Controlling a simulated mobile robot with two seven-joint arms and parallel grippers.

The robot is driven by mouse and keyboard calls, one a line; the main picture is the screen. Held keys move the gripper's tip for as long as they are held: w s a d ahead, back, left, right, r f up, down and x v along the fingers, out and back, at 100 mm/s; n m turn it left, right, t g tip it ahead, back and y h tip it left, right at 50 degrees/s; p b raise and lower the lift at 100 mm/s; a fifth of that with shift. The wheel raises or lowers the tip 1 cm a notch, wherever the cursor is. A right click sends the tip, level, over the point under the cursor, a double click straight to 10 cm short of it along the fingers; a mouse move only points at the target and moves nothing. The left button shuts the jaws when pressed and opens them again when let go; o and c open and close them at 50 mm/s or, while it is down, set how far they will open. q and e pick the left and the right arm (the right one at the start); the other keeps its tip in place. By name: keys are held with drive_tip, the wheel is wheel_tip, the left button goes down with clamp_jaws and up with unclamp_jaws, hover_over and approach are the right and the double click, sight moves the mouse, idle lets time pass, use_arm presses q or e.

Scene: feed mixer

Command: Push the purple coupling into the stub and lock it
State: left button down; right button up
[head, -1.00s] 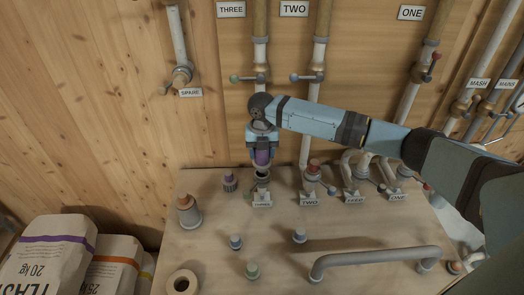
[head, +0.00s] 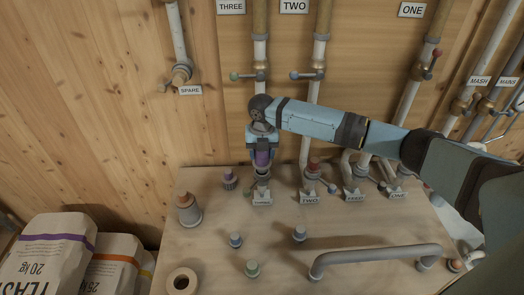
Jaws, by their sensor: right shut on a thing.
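My right gripper (head: 263,153) points down above the bench and is shut on the purple coupling (head: 262,158). The coupling is upright between the fingers, which hide much of it. The grey stub (head: 262,186) stands on the bench directly below, behind a small label. The coupling's lower end is at or just above the stub's mouth; I cannot tell whether it is inside. My left gripper is out of view.
A grey-brown fitting (head: 188,212), small caps and a bent grey pipe (head: 375,256) stand on the bench (head: 205,262).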

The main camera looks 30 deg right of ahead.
sight(262, 159)
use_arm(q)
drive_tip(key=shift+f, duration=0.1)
use_arm(e)
drive_tip(key=shift+f, duration=0.4)
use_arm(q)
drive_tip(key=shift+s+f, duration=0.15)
use_arm(e)
drive_tip(key=shift+f, duration=0.15)
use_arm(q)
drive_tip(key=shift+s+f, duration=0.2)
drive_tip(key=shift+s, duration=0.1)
use_arm(e)
drive_tip(key=shift+f, duration=0.35)
use_arm(q)
drive_tip(key=shift+b, duration=0.3)
use_arm(e)
drive_tip(key=shift+f, duration=0.1)
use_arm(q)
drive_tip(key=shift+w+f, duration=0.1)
use_arm(e)
drive_tip(key=shift+f, duration=0.3)
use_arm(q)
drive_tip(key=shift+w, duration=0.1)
use_arm(e)
drive_tip(key=shift+f, duration=0.1)
